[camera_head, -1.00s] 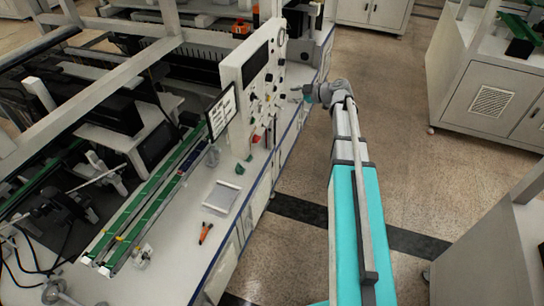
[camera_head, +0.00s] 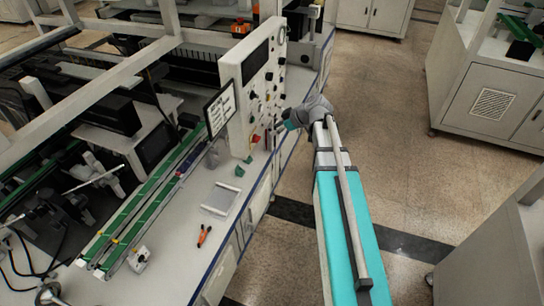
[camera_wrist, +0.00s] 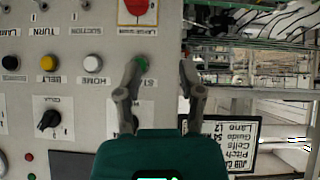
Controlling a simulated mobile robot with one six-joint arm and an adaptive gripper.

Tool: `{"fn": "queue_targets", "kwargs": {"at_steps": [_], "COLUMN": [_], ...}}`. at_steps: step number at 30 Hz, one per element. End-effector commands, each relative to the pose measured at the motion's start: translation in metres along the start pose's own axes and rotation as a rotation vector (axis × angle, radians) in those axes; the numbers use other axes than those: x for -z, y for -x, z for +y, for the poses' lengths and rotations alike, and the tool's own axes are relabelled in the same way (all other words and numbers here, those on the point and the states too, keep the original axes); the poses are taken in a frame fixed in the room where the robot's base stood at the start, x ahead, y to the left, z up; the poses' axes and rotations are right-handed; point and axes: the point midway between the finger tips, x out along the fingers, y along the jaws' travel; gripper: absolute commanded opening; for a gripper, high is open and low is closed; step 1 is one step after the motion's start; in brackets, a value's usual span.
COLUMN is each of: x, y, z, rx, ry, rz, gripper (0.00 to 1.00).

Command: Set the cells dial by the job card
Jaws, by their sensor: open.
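The control panel (camera_head: 262,85) stands upright on the bench in the head view. In the wrist view the panel fills the left side, turned over. A dial with a black pointer knob (camera_wrist: 48,120) on a white plate is at lower left; its small label looks like "CELL". The job card (camera_wrist: 243,148) is at lower right, upside down, with Cells, Pitch, Guide and Lane lines; its values are hard to read. The card also shows in the head view (camera_head: 220,110). My gripper (camera_wrist: 162,68) is open and empty before the panel, right of that dial; it also shows in the head view (camera_head: 290,120).
In the wrist view a green button (camera_wrist: 141,65), a white button (camera_wrist: 93,63), a yellow button (camera_wrist: 48,62) and a red stop button (camera_wrist: 138,8) are nearby. Another plate is partly behind my left finger.

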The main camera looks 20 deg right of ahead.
Motion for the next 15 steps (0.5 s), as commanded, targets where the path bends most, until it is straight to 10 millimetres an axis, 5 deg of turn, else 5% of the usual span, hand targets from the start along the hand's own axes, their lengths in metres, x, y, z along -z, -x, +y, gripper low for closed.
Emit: {"fn": "queue_targets", "kwargs": {"at_steps": [15], "x": [-0.030], "y": [-0.025], "z": [-0.060], "rx": [0.048], "ry": [-0.238], "rz": [-0.198], "gripper": [0.50]}}
